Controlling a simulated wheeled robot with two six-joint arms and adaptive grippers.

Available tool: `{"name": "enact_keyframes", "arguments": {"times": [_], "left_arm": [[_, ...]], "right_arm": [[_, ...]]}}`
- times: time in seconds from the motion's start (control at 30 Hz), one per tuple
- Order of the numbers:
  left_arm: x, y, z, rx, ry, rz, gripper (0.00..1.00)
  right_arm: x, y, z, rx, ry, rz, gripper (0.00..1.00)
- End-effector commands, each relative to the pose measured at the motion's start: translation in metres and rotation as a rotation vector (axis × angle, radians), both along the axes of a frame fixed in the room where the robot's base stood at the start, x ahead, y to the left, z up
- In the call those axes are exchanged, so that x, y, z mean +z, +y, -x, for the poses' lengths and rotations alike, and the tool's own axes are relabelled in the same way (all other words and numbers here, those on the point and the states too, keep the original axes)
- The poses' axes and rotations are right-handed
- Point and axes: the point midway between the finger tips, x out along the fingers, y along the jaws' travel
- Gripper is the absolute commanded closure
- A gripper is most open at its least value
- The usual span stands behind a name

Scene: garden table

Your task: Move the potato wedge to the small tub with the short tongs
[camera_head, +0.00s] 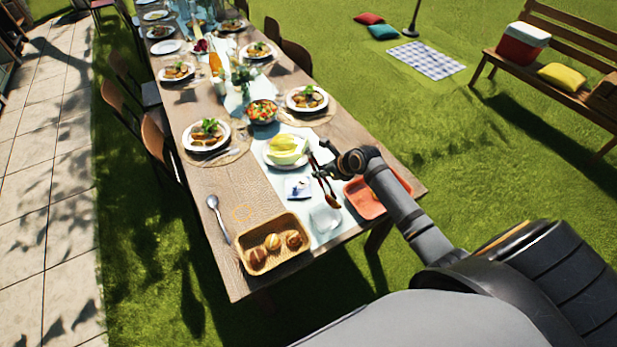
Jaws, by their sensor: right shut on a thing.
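My right gripper (326,160) is over the near right part of the table, shut on dark, slim tongs (322,182) that point down. The lower end of the tongs looks reddish brown, and I cannot tell whether anything is between their tips. A small clear tub (325,218) stands on the pale runner just below the tips in the picture. A white plate (287,165) with a yellow-green food piece (286,146) is left of the gripper. I cannot make out a potato wedge for sure. My left gripper is not in view.
A red-orange tray (364,203) lies right of the tongs, partly behind my right arm. A basket of rolls (250,262) sits at the near edge, with a spoon (214,206) to its left. A salad bowl (262,112) and plated meals stand farther back.

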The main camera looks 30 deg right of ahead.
Motion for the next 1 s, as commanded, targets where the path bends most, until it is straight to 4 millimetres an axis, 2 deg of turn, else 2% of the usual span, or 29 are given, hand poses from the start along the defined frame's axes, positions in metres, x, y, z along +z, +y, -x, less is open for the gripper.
{"name": "enact_keyframes", "arguments": {"times": [0.1,0.2,0.47,0.8,0.83,1.0], "left_arm": [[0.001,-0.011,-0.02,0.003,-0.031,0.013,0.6],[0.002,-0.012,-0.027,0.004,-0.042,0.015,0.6],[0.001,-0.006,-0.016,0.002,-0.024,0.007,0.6],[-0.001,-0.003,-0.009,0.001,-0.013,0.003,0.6],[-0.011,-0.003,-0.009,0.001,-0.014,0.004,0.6],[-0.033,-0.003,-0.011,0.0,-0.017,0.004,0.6]], "right_arm": [[0.001,0.0,0.0,-0.001,-0.001,0.0,1.0],[0.0,0.0,0.0,0.0,-0.001,0.0,1.0],[-0.008,0.001,0.0,-0.001,0.001,-0.002,1.0],[-0.049,0.001,0.0,-0.001,0.002,-0.001,1.0],[-0.057,0.0,0.0,0.0,0.0,0.0,1.0],[-0.077,0.0,0.0,0.001,-0.001,0.0,1.0]]}}
